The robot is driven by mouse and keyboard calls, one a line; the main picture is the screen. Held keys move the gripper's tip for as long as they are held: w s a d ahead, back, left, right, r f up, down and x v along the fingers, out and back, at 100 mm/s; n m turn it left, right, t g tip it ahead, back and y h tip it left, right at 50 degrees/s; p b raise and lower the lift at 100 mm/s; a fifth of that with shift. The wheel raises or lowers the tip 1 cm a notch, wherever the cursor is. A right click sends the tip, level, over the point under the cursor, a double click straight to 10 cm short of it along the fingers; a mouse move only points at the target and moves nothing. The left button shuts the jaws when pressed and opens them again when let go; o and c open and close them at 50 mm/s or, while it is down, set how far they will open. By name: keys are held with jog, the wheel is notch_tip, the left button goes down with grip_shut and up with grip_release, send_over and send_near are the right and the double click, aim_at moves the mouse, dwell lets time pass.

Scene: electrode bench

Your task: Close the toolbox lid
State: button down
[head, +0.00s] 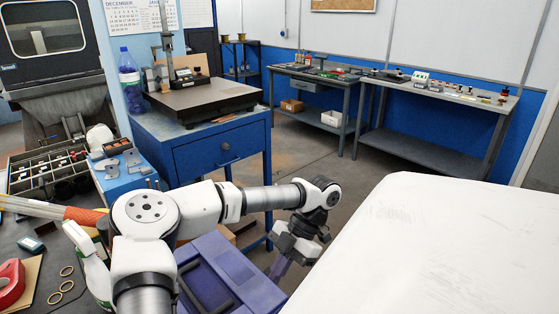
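The toolbox (238,268) is purple-blue and sits at the bottom centre, partly hidden behind my arm. A dark handle or bar shows on its upper face. I cannot tell for sure which panel is the lid or how far it stands open. My gripper (287,262) hangs at the toolbox's right side, pointing down. Its fingertips are small and overlap a purple-grey part there. I cannot tell whether they touch the toolbox or are open or shut.
A blue cabinet (217,157) with a grey surface plate stands behind the toolbox. Grey workbenches (425,150) line the back wall. Floor (335,165) is clear between.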

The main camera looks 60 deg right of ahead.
notch_tip(320, 180, up, 4)
jog(key=p, duration=0.5)
jog(key=s+d+f+b, duration=0.2)
jog(key=d+f+b, duration=0.1)
jog(key=d, duration=0.6)
jog(key=shift+d+f+b, duration=0.15)
jog(key=shift+f+b, duration=0.1)
jog(key=shift+b, duration=0.3)
jog(key=shift+s, duration=0.1)
